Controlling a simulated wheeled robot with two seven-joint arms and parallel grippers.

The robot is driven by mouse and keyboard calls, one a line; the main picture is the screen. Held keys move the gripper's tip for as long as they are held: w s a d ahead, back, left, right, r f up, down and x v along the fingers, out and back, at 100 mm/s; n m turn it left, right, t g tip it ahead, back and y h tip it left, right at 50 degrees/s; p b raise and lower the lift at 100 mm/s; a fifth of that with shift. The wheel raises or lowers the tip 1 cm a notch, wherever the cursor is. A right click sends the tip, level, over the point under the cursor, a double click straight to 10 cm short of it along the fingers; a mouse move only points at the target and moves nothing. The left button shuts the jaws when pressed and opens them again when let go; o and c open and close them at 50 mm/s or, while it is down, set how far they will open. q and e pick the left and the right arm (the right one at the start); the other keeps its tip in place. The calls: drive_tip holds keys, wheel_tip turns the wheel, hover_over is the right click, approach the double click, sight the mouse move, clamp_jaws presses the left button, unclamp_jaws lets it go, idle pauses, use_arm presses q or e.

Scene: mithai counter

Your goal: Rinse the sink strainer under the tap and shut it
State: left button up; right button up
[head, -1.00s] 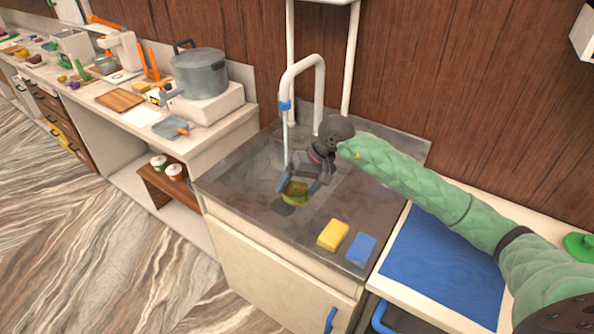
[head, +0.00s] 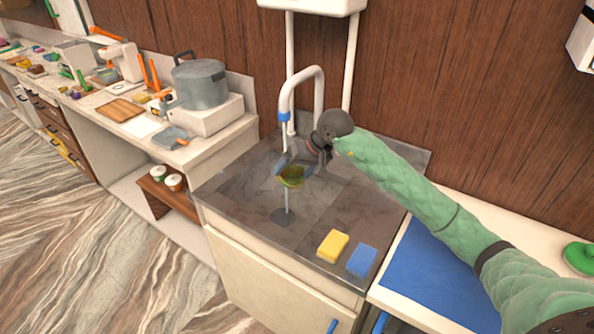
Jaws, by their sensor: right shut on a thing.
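My right gripper (head: 291,169) is shut on the olive-yellow sink strainer (head: 291,179) and holds it above the dark sink top, under the spout. A thin pale stream of water runs down from the spout and shows again below the strainer, reaching the dark round drain (head: 283,217). The gripper partly hides the strainer and the stream. My left gripper is out of view.
A yellow sponge (head: 332,246) and a blue sponge (head: 361,259) lie at the sink top's front right. A blue mat (head: 430,275) covers the right counter. A grey pot (head: 200,84) stands on the left counter. The sink top's front left is clear.

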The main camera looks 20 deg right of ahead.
drive_tip(key=shift+w+d+f+p, duration=0.1)
drive_tip(key=shift+w+p, duration=0.15)
drive_tip(key=shift+w, duration=0.45)
drive_tip(key=shift+w+d+f+p, duration=0.1)
drive_tip(key=shift+w+p, duration=0.15)
drive_tip(key=shift+w, duration=0.4)
drive_tip(key=shift+w+f+p, duration=0.25)
drive_tip(key=shift+w+p, duration=0.15)
drive_tip(key=shift+w, duration=0.7)
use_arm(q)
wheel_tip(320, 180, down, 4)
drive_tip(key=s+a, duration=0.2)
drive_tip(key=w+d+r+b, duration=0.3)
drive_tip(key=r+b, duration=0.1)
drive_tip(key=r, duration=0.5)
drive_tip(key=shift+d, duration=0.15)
use_arm(e)
drive_tip(key=w, duration=0.3)
drive_tip(key=w+f, duration=0.1)
drive_tip(key=shift+w+d, duration=0.35)
drive_tip(key=shift+d, duration=0.05)
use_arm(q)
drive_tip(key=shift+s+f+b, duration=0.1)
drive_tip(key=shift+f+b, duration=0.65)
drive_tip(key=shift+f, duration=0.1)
use_arm(e)
drive_tip(key=shift+d+f, duration=0.1)
drive_tip(key=shift+d, duration=0.45)
